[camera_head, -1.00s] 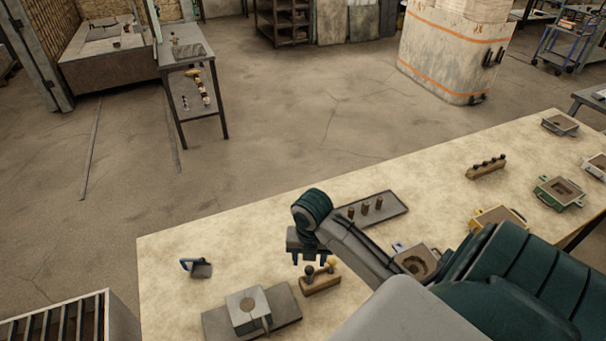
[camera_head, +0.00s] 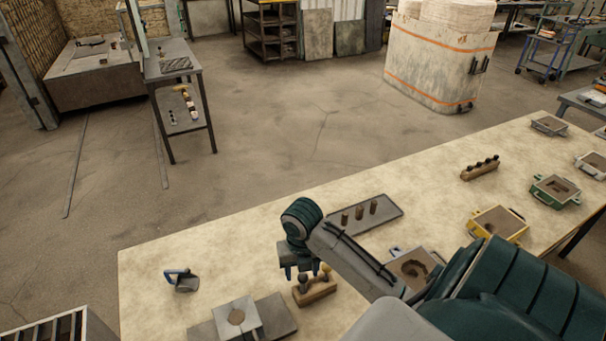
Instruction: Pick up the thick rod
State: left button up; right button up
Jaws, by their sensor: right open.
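A small wooden block (camera_head: 318,292) stands on the table and holds upright rods with rounded tops, one dark (camera_head: 303,283) and one yellowish (camera_head: 325,269). My right gripper (camera_head: 301,274) is open and points down, just over the dark-topped rod, with its fingers apart on either side. I cannot tell whether they touch it. Three brown cylinders (camera_head: 359,212) stand on a grey tray farther back. I cannot tell from the picture which piece is the thick rod. My left gripper is not in view.
A blue-handled tool (camera_head: 182,281) lies at left. An open mould (camera_head: 412,266) and a yellow mould (camera_head: 497,223) stand to the right. The table's left part is mostly clear.

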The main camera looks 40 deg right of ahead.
aim_at(303, 275)
jog(key=f, duration=0.1)
jog(key=f+p, duration=0.1)
jog(key=f, duration=0.1)
jog(key=shift+s+f+p, duration=0.25)
jog(key=shift+f+p, duration=0.05)
jog(key=shift+p, duration=0.05)
jog(key=shift+f, duration=0.3)
jog(key=c, duration=1.1)
jog(key=shift+r, duration=0.1)
